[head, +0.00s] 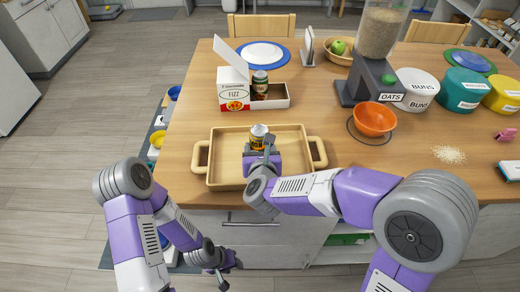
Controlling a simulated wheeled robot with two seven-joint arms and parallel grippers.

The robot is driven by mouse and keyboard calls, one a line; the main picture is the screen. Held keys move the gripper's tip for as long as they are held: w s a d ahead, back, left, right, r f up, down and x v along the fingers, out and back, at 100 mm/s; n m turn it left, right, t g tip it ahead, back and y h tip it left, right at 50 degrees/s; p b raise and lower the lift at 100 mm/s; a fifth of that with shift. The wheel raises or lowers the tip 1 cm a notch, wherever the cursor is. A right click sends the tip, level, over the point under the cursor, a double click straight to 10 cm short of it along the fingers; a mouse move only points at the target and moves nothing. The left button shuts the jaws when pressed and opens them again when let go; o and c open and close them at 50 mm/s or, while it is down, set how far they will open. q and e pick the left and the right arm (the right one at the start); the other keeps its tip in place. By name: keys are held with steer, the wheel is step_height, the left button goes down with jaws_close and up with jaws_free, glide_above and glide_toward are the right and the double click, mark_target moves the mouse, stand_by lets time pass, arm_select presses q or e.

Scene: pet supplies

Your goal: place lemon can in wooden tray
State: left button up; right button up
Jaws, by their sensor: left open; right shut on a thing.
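The lemon can (257,137), with a yellow and dark label and a pale top, is upright over the middle of the wooden tray (229,129). My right gripper (261,150) is shut on it from the near side and hides its lower part. I cannot tell whether the can touches the tray floor. The tray has a handle on each side and no other thing shows in it. My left gripper (222,272) is open and empty, low in front of the table's near edge.
A white FIZZ box (233,90) with dark cans (260,80) stands behind the tray. An orange bowl (375,119) is to the right, near a grain dispenser (367,72) and labelled tubs (417,90). Spilled grains (449,154) lie at the right.

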steer(key=o, duration=1.3)
steer(key=shift+f, duration=0.1)
steer(key=shift+s+r, duration=0.3)
steer(key=shift+r, duration=0.05)
steer(key=p+v, duration=0.2)
steer(key=v, duration=0.9)
steer(key=shift+s+f, duration=0.1)
steer(key=shift+s, duration=0.1)
